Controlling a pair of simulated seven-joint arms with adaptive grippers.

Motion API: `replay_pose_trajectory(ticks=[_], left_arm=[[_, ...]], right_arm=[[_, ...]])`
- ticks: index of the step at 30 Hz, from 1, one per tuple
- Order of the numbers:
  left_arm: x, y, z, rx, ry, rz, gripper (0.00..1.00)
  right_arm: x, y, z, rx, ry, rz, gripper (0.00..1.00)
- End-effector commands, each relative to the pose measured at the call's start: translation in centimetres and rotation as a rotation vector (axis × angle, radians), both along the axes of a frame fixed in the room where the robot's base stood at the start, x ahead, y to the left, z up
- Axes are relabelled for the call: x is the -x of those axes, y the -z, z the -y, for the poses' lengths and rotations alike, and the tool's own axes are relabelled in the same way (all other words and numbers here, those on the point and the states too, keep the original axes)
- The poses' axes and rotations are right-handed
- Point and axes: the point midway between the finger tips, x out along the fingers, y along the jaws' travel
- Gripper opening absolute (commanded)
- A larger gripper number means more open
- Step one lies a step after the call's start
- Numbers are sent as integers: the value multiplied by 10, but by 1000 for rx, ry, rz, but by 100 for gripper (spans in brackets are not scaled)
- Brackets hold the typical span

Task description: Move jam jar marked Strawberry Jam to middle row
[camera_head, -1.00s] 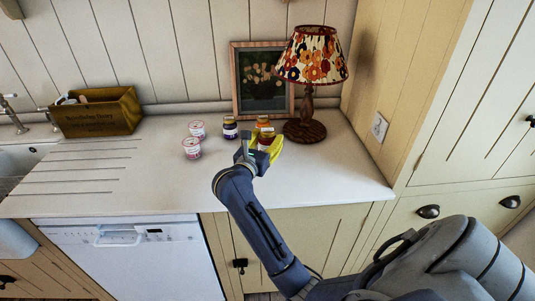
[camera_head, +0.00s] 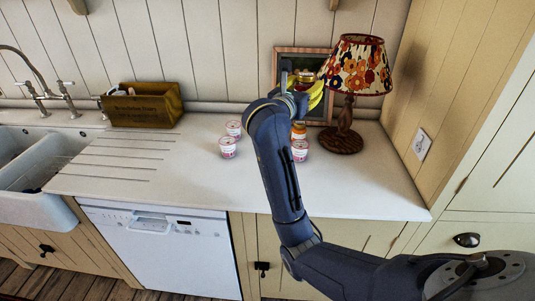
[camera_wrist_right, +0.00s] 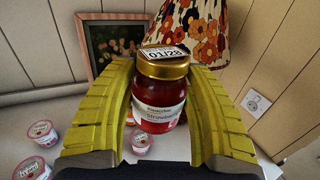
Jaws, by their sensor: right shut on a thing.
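The strawberry jam jar (camera_wrist_right: 160,95) has red contents, a gold lid with a date sticker, and a white label reading "Strawberry". My right gripper (camera_wrist_right: 165,100) has its yellow fingers shut on both sides of it. In the head view the jar (camera_head: 306,80) is upright and raised above the counter, in front of the picture frame. My right gripper (camera_head: 308,93) partly hides it there. My left gripper is not in view. No shelf or marked row can be made out.
Two pink-and-white pots (camera_head: 234,130) (camera_head: 227,148) stand left of my arm. Another pot (camera_head: 300,152) and an orange jar (camera_head: 298,131) stand just right of it. The lamp (camera_head: 345,125) is close on the right. The counter (camera_head: 370,185) is clear at front right.

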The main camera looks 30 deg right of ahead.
Motion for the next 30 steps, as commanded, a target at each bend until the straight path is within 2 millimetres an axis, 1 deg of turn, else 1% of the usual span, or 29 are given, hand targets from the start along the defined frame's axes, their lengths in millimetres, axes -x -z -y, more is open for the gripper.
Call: replay_pose_trajectory(ticks=[1,3,6,11,16,19,24,27,30], left_arm=[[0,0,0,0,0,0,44],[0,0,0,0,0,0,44],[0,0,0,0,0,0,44],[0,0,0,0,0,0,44],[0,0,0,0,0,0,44],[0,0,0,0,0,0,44],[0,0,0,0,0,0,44],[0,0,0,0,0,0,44],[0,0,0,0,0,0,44]], right_arm=[[-14,-19,-3,9,-46,7,7],[-33,-30,-10,11,-118,2,7],[-54,-34,-19,10,-203,-2,7],[-79,-31,-27,10,-313,-4,7],[-102,-17,-32,11,-421,-5,7],[-114,-3,-34,9,-484,-6,7],[-132,30,-38,7,-587,-8,7],[-139,49,-43,3,-635,-6,7],[-143,63,-50,1,-674,-3,7]])
